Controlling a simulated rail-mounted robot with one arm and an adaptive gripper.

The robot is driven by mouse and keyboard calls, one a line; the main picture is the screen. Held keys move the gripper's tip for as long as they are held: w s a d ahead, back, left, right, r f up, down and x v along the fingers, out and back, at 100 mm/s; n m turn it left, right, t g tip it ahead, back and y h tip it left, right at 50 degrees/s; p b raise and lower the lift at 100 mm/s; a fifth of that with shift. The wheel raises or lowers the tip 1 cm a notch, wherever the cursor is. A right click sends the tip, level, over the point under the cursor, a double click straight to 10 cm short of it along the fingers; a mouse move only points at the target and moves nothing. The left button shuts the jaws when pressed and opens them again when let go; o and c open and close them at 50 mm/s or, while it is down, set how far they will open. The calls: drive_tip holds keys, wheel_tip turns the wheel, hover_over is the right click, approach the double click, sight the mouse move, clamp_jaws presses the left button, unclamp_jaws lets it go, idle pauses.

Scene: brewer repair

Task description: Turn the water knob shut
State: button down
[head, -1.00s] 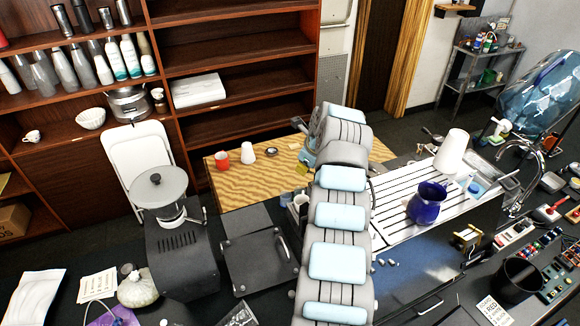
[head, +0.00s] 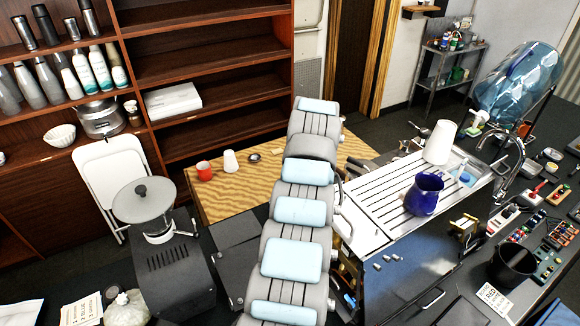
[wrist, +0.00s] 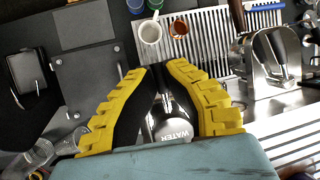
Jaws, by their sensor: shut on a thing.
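The water knob (wrist: 174,130) shows in the wrist view as a dark, shiny piece with a pale end marked "WATER". It sits between the two yellow fingers of my gripper (wrist: 160,72), which close in on it from both sides with their black inner pads. My gripper is shut on the knob. The exact contact is partly hidden by the fingers. In the head view my own arm hides both the gripper and the knob.
A slatted metal tray (wrist: 205,28) with a white cup (wrist: 150,32) and an orange-brown cup (wrist: 179,23) lies beyond the fingers. A steel holder (wrist: 272,62) stands on the right. In the head view a blue pitcher (head: 424,194) stands on the draining board (head: 378,205).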

drive_tip(key=shift+f+m, duration=0.15)
drive_tip(key=shift+m, duration=0.15)
idle(0.5)
drive_tip(key=c, duration=1.1)
unclamp_jaws()
drive_tip(key=shift+o, duration=0.2)
drive_tip(key=shift+r, duration=0.2)
drive_tip(key=v, duration=1.1)
drive_tip(key=shift+r, duration=0.3)
drive_tip(key=shift+s+a, duration=0.2)
